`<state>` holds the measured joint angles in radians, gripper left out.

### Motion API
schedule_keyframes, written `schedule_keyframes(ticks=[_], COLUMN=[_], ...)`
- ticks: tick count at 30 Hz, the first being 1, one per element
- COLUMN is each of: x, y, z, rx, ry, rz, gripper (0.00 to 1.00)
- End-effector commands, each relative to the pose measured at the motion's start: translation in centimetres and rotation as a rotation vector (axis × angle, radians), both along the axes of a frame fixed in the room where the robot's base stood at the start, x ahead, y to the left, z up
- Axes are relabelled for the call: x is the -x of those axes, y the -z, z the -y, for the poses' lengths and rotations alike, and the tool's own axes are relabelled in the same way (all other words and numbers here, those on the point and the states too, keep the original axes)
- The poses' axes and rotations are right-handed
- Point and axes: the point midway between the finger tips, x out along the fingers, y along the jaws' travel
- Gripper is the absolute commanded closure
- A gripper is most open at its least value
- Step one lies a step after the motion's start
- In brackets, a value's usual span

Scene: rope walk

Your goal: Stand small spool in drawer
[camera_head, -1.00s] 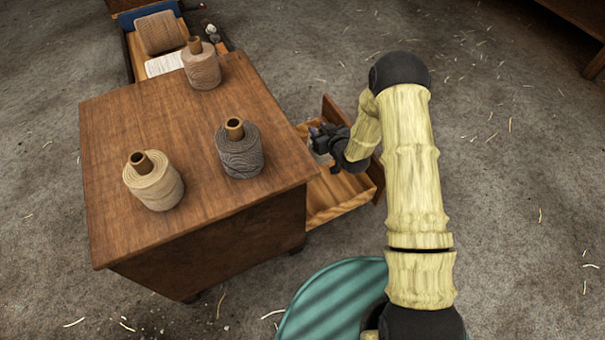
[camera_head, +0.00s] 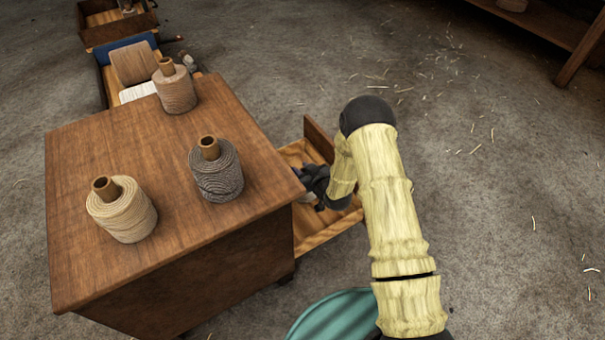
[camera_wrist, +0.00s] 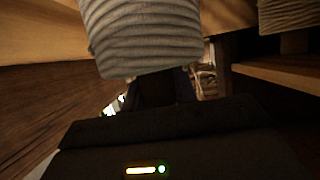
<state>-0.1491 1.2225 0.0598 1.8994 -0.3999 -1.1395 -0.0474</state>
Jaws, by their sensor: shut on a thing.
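The small spool (camera_wrist: 145,40), wound with pale grey cord, fills the top middle of the wrist view. My gripper (camera_head: 312,184) is shut on it, and the dark jaws (camera_wrist: 160,88) show just below it. In the head view the gripper reaches over the open drawer (camera_head: 318,234), at the right side of the wooden cabinet. The gripper and the cabinet edge hide most of the spool there. I cannot tell whether the spool's base touches the drawer floor.
Three larger spools stand on the cabinet top (camera_head: 100,255): cream (camera_head: 125,215), grey (camera_head: 217,175) and tan (camera_head: 177,92). The cabinet's edge is close to my gripper.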

Motion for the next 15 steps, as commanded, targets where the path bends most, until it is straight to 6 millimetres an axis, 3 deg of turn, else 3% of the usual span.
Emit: schedule_keyframes(ticks=[13,14,15], x=[-0.1,-0.08,-0.07], y=[0.84,0.85,0.82], z=[0.08,0.08,0.09], rx=[-0.001,0.0,0.0], ry=[0.002,0.001,0.001], rz=[0.003,0.001,0.001], gripper=[1.0,0.68,0.6])
